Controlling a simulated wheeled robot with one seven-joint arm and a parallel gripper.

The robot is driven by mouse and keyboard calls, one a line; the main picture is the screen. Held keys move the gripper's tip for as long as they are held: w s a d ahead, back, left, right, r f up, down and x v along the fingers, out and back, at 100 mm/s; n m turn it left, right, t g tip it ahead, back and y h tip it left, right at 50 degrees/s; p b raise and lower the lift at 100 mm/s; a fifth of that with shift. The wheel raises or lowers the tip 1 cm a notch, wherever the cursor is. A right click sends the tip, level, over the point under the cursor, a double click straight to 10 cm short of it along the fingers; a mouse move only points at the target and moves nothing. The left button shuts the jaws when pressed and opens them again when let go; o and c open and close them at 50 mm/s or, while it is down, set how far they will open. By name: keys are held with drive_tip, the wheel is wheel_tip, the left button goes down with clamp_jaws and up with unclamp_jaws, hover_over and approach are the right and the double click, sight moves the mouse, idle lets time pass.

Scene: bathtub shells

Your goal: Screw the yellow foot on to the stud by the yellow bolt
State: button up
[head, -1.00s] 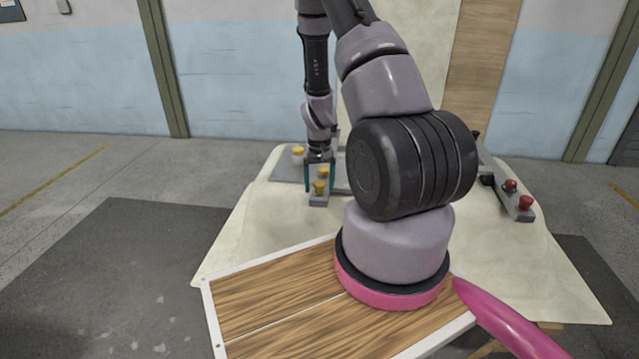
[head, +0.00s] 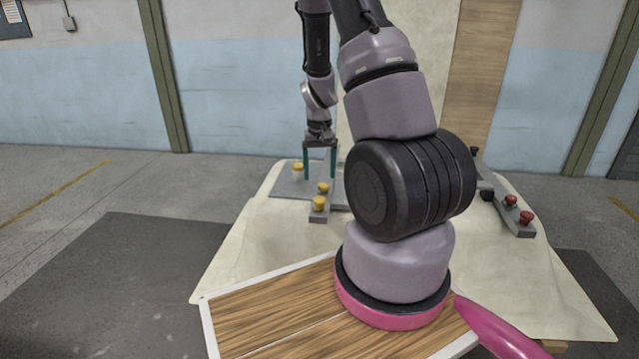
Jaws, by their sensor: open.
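My gripper (head: 319,177) points down over the far part of the table, its two teal fingers apart with nothing visible between them. Just below the fingertips, a small grey block (head: 318,218) bears two yellow pieces, a farther one (head: 323,187) and a nearer, larger-looking one (head: 319,203). Another yellow piece (head: 298,167) stands on the flat grey plate (head: 284,188), left of my left finger. The pieces are too small to tell foot from bolt, and I cannot make out the stud. My arm hides the right part of the plate.
A grey bar (head: 512,212) with two red pieces (head: 526,217) and dark parts lies at the right of the cream-covered table (head: 255,245). A wooden board with a white rim (head: 270,300) is in front. The cream surface between them is clear at left.

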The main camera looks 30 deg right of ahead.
drive_tip(key=shift+r, duration=0.25)
drive_tip(key=shift+c, duration=0.2)
